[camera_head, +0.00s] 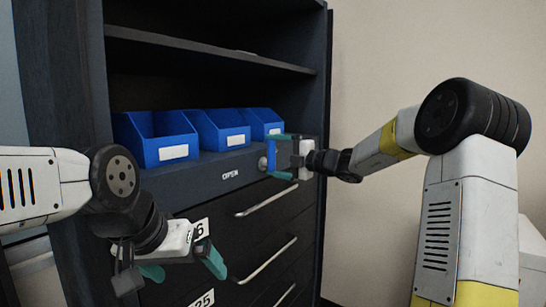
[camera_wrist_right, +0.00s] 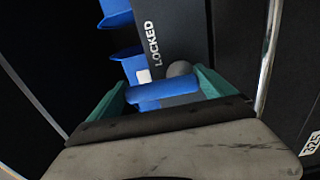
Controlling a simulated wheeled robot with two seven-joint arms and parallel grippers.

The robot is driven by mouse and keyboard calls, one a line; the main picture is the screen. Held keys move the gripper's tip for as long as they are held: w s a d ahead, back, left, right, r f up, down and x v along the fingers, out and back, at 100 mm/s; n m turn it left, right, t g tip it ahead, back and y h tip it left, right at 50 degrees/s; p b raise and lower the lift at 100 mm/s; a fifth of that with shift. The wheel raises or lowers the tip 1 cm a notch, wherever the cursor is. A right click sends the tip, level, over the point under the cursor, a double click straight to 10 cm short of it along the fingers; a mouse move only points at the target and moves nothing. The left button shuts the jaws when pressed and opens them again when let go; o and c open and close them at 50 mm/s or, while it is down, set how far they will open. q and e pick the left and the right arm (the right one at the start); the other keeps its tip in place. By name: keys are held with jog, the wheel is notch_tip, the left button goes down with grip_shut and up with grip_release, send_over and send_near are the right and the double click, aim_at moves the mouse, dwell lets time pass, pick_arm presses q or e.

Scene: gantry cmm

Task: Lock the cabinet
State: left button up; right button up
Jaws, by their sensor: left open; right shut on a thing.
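The dark cabinet (camera_head: 217,203) stands in the head view, with an open shelf above and drawers below. Its front strip carries the word OPEN and a round grey lock face (camera_head: 262,163). The lock face also shows in the right wrist view (camera_wrist_right: 180,68), near the word LOCKED. My right gripper (camera_head: 281,157) is at the lock, shut on a blue handle (camera_wrist_right: 162,91) that lies across between its teal fingers. Whether the handle's far end sits in the lock is hidden. My left gripper (camera_head: 184,266) is open and empty in front of the lower drawers.
Several blue bins (camera_head: 165,140) with white labels stand on the shelf just above the lock strip. Metal drawer handles (camera_head: 268,260) stick out below the right gripper. A bare wall (camera_head: 420,50) is at the right.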

jog(key=o, duration=1.7)
jog(key=shift+o, duration=0.2)
jog(key=shift+d, duration=0.15)
jog(key=v, duration=0.7)
jog(key=shift+s+d, duration=0.25)
